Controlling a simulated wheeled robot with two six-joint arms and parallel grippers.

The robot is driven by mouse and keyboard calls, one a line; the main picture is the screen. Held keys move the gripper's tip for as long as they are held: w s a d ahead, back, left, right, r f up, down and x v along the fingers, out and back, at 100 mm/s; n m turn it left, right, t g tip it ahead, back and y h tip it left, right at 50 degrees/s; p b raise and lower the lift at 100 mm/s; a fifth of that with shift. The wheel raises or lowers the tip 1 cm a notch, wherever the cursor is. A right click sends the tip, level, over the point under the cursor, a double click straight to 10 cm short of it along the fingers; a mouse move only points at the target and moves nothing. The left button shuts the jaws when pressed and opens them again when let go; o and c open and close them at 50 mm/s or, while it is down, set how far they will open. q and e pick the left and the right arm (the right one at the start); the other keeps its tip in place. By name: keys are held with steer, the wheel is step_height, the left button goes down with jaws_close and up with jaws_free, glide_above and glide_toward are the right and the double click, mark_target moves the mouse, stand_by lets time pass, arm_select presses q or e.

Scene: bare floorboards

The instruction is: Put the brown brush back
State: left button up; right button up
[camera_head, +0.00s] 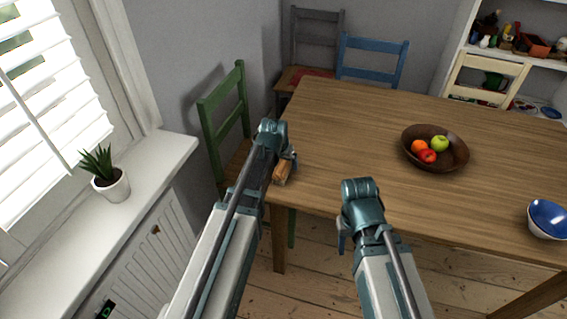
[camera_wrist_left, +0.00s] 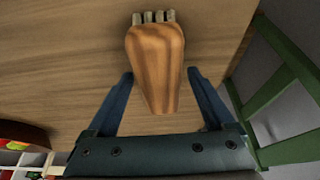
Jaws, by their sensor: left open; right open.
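The brown brush (camera_head: 281,173) is by the left edge of the wooden table (camera_head: 340,120), partly hidden by my left gripper (camera_head: 289,162). In the left wrist view the brush (camera_wrist_left: 155,60) has an orange-brown striped wooden body with pale bristle tufts at its far end. My left gripper (camera_wrist_left: 160,76) is open, with one blue finger on each side of the brush's narrow end. Gaps show between the fingers and the brush. My right gripper (camera_head: 343,238) is open and empty, near the table's front edge.
A dark bowl of fruit (camera_head: 408,155) and a blue bowl (camera_head: 547,220) stand on the table; its middle is otherwise clear. A green chair (camera_head: 213,125) is close left of my left arm. A potted plant (camera_head: 113,187) stands on the windowsill. Shelves (camera_head: 548,62) are at back right.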

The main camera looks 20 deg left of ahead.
arm_select(q)
steer(key=p+v, duration=1)
steer(key=v, duration=0.1)
steer(key=shift+s+r, duration=0.1)
steer(key=shift+r, duration=0.3)
steer(key=s+d+f+m+g, duration=0.1)
steer(key=s+d+g, duration=0.1)
steer(key=s+d, duration=0.4)
steer(key=s+d+m+g+y, duration=0.1)
steer(key=s+d+m+g, duration=0.1)
steer(key=s+d, duration=0.5)
steer(key=s+g, duration=0.1)
steer(key=s, duration=0.5)
steer(key=shift+s+d+f+y, duration=0.25)
steer(key=shift+s+f+y, duration=0.05)
steer(key=shift+f, duration=0.05)
